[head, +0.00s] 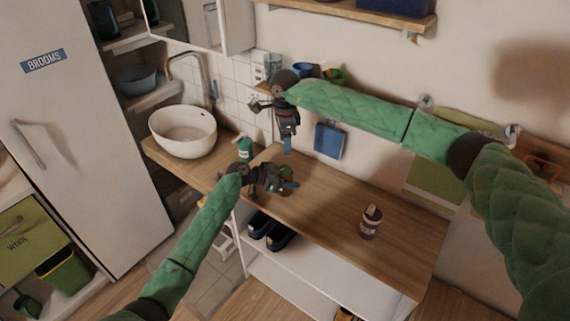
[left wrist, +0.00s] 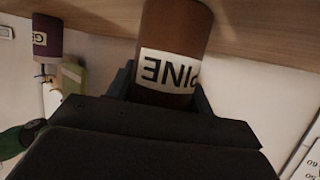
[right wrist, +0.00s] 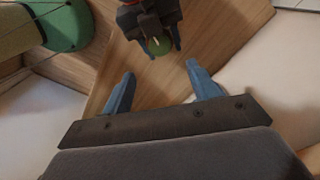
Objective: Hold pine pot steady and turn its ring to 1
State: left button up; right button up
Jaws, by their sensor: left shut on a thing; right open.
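The pine pot (left wrist: 170,30) is a brown cylinder with a white label reading PINE, upside down in the left wrist view. My left gripper (head: 286,184) is shut on it over the near left part of the wooden counter. The pot's green top (right wrist: 159,46) shows between the left gripper's fingers in the right wrist view; the head view mostly hides the pot. I cannot make out the ring or its marks. My right gripper (head: 288,150) is open and empty, fingers pointing down, above and behind the left one. In the right wrist view its fingers (right wrist: 160,75) are apart, short of the pot.
A purple pot (head: 371,222) with a white label stands on the counter (head: 330,200) to the right. A green soap bottle (head: 245,150) and a white basin (head: 183,131) are at the left. A blue board (head: 329,139) hangs on the wall. The counter's middle is clear.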

aim_at(285, 168)
notch_tip(285, 168, down, 11)
jog(key=shift+r, duration=0.1)
dwell(0.3)
